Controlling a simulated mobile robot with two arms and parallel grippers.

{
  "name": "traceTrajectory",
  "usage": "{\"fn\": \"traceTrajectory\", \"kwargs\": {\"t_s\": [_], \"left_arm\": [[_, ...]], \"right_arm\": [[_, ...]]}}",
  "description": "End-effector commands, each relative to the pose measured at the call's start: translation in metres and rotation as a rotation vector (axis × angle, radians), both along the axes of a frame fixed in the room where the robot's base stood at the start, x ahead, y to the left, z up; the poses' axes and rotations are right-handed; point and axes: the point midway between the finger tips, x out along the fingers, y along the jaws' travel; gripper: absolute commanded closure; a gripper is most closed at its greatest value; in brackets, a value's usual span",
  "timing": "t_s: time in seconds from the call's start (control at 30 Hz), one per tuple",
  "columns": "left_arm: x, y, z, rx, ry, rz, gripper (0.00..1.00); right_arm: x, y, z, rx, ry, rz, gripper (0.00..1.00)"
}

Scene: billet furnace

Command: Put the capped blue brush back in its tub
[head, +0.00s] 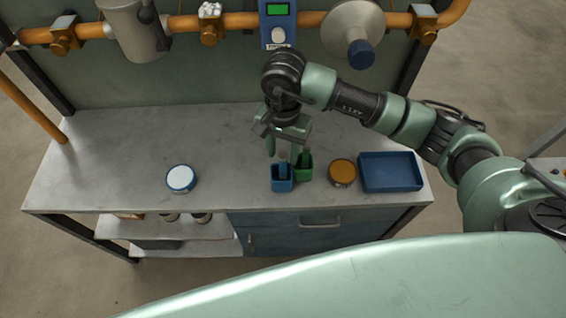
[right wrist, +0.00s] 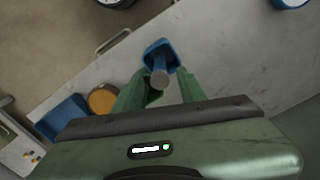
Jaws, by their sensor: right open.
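A blue tub (head: 282,185) stands on the grey bench near its front edge, and it also shows in the right wrist view (right wrist: 154,45). A blue brush (head: 282,167) stands in this tub with its handle up; its round grey end (right wrist: 160,78) faces the right wrist camera. My right gripper (head: 286,150) is open just above the tub, pointing down. In the right wrist view its green fingers (right wrist: 167,82) are on either side of the brush end, and I see no grip on it. My left gripper is out of view.
An orange-lidded jar (head: 342,172) and a blue tray (head: 391,173) stand to the right on the bench. A white-topped jar (head: 181,178) stands to the left. An orange pipe (head: 240,20) with fittings runs along the back.

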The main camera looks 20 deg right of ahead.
Motion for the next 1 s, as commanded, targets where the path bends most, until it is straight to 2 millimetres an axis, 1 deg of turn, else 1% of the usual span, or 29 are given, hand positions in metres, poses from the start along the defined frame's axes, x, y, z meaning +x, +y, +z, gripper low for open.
{"fn": "traceTrajectory", "kwargs": {"t_s": [0.03, 0.2, 0.37, 0.5, 1.0], "left_arm": [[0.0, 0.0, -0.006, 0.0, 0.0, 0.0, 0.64], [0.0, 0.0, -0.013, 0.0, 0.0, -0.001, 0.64], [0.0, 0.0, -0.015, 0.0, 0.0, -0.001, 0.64], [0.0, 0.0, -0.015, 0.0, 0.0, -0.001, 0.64], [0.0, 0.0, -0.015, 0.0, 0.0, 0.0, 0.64]], "right_arm": [[0.002, 0.0, 0.01, -0.001, -0.007, 0.002, 0.59], [0.001, -0.001, 0.04, 0.0, -0.004, 0.001, 0.59], [0.001, -0.001, 0.056, 0.0, -0.001, 0.0, 0.59], [0.0, -0.001, 0.059, 0.0, 0.001, 0.0, 0.59], [0.0, -0.001, 0.059, 0.001, 0.001, 0.0, 0.59]]}}
